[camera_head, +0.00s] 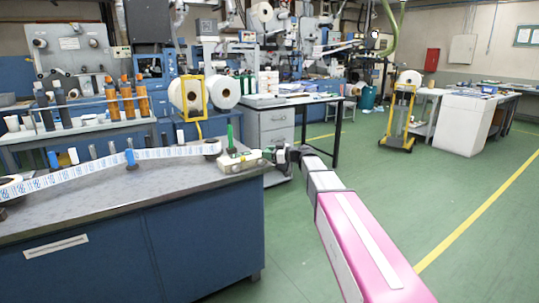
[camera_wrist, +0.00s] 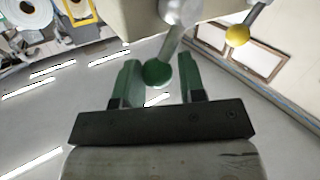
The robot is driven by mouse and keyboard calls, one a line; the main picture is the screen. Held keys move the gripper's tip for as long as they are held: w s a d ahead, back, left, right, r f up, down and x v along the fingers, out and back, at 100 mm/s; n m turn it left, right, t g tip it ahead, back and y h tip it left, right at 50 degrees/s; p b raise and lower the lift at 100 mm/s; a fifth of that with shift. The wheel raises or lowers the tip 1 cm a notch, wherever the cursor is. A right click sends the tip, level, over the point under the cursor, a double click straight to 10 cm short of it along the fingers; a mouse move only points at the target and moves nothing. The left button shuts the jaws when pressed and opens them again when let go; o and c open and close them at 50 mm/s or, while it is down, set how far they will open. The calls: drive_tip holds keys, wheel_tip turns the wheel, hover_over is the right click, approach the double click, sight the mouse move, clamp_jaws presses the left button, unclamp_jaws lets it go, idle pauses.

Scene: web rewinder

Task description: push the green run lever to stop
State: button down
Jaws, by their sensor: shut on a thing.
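The run lever is a metal rod with a round green knob (camera_wrist: 157,73), seen in the wrist view with its rod running up toward a pale box. My gripper (camera_wrist: 160,64) is shut on the green knob, which sits between its two green-padded fingers. In the head view my gripper (camera_head: 282,155) is at the right end of the pale control box (camera_head: 242,160), on the bench's right corner. The lever itself is hard to make out there, small and partly covered by the gripper.
A second lever with a yellow knob (camera_wrist: 238,35) is close by at upper right in the wrist view. A printed label web (camera_head: 150,154) runs along the grey bench (camera_head: 100,187) past several posts. Green floor to the right is open; a yellow trolley (camera_head: 399,125) stands farther back.

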sight(252, 158)
drive_tip(key=n+h, duration=0.1)
drive_tip(key=s+a+n+h, duration=0.1)
drive_tip(key=shift+a+r+n, duration=0.15)
drive_tip(key=shift+r+n, duration=0.2)
drive_tip(key=shift+n, duration=0.05)
drive_tip(key=shift+s+a+r+n+t+h, duration=0.15)
drive_tip(key=shift+s+a+n+h, duration=0.2)
drive_tip(key=shift+n+h, duration=0.2)
drive_tip(key=shift+s+a+f+n+t+h, duration=0.1)
drive_tip(key=shift+s+a+n+t+h, duration=0.1)
drive_tip(key=shift+a+n+h, duration=0.3)
drive_tip(key=shift+s+a+f+n+t+h, duration=0.15)
drive_tip(key=shift+s+a+n+h, duration=0.15)
drive_tip(key=shift+n+h, duration=0.3)
drive_tip(key=shift+s+a+f+n+t+h, duration=0.1)
drive_tip(key=shift+s+a+n+h, duration=0.05)
drive_tip(key=shift+a+n+h, duration=0.3)
drive_tip(key=shift+s+a+f+n+t+h, duration=0.15)
drive_tip(key=shift+a+f+n+t+h, duration=0.1)
drive_tip(key=shift+n+h, duration=0.25)
drive_tip(key=shift+s+a+f+n+t+h, duration=0.15)
drive_tip(key=shift+n+t+h, duration=0.1)
drive_tip(key=shift+n+h, duration=0.2)
drive_tip(key=c, duration=0.7)
unclamp_jaws()
drive_tip(key=v, duration=1)
drive_tip(key=shift+s+d+r, duration=0.1)
drive_tip(key=shift+s+r, duration=0.2)
